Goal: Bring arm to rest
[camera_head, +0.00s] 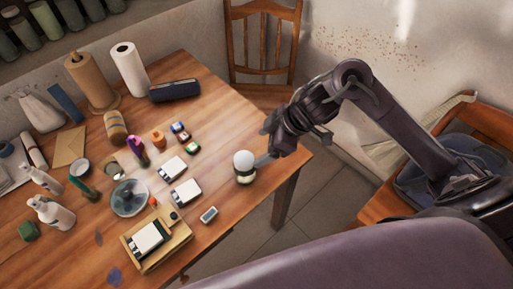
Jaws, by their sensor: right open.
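My right arm comes in from the right and bends down toward the table's right corner. Its gripper (268,158) is open, with its fingers beside a small round-topped white thing on a dark and pale base (244,165). I cannot tell whether the fingers touch it. The round-topped thing stands upright on the wooden table (225,115). My left gripper does not show.
The table holds a wooden tray (178,246), white boxes, a glass bowl (129,197), bottles, paper rolls (129,68) and a dark case (174,90). A wooden chair (262,45) stands behind; a bench with a dark bag (440,165) is at right. The table's far right part is clear.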

